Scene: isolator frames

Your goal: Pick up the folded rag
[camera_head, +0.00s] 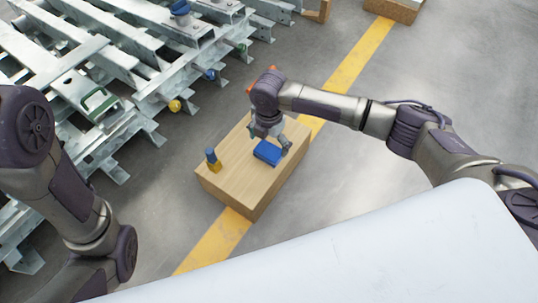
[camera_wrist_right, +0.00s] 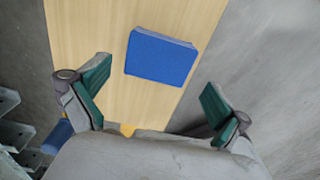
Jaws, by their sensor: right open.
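The folded rag is a blue, flat, roughly square block (camera_head: 268,152) lying on top of a light wooden box (camera_head: 232,185). In the right wrist view the rag (camera_wrist_right: 161,57) lies ahead of the fingers, near the middle, with bare wood around it. My right gripper (camera_head: 268,143) is over the box, close to the rag. Its two green-padded fingers are spread apart with nothing between them, as the right wrist view (camera_wrist_right: 155,78) shows. My left arm is at the left edge of the head view, but its gripper is out of view.
A small blue-and-yellow object (camera_head: 213,160) stands on the box's left part. Galvanized steel frames (camera_head: 90,75) with coloured parts fill the upper left. A yellow floor stripe (camera_head: 360,55) runs under the box. Grey floor (camera_head: 450,85) is clear at the upper right.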

